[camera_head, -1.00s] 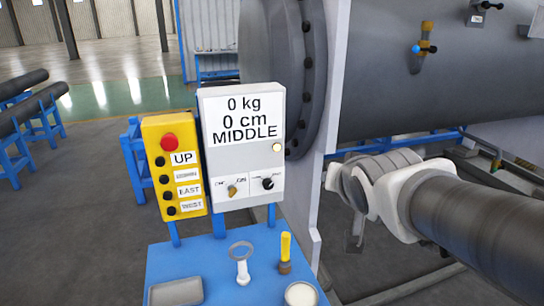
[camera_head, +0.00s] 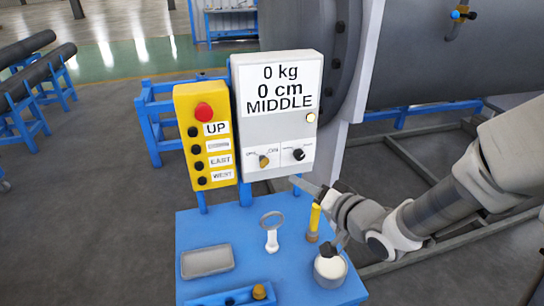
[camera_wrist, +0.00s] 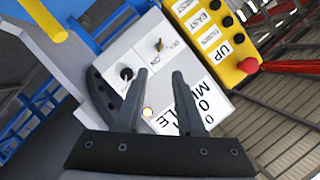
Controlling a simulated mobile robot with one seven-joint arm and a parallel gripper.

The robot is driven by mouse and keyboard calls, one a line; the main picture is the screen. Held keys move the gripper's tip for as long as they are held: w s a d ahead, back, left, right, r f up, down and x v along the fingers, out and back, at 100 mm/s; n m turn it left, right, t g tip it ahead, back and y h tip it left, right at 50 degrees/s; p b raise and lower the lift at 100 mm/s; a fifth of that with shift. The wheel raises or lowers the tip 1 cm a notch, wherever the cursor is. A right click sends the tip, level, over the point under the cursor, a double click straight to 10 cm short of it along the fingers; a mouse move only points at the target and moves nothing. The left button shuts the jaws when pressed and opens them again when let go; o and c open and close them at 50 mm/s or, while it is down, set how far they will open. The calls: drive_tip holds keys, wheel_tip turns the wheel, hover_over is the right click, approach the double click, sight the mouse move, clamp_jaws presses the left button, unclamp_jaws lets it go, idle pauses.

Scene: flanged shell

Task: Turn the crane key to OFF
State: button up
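The crane key (camera_head: 263,161) is a small brass-coloured knob on the lower left of the white control box (camera_head: 276,110), between small OFF and ON labels. Which label it points to is too small to tell. The box display reads 0 kg, 0 cm, MIDDLE. In the wrist view the key (camera_wrist: 159,45) shows beyond my gripper (camera_wrist: 159,73), which is open with two dark fingers apart and nothing between them. In the head view my gripper is at the lower right of the box, apart from the key.
A black knob (camera_head: 299,154) sits right of the key. A yellow button pendant (camera_head: 206,135) with a red button stands left of the box. The blue table (camera_head: 240,240) below holds a grey tray (camera_head: 207,261), a ring-topped white item (camera_head: 271,228), a yellow-handled tool (camera_head: 314,220) and a round cup (camera_head: 330,270).

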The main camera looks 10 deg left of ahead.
sight(267, 164)
drive_tip(key=x, duration=1.6)
drive_tip(key=shift+w+a+f+b, duration=0.15)
drive_tip(key=shift+w+b, duration=0.1)
drive_tip(key=shift+b, duration=0.1)
clamp_jaws()
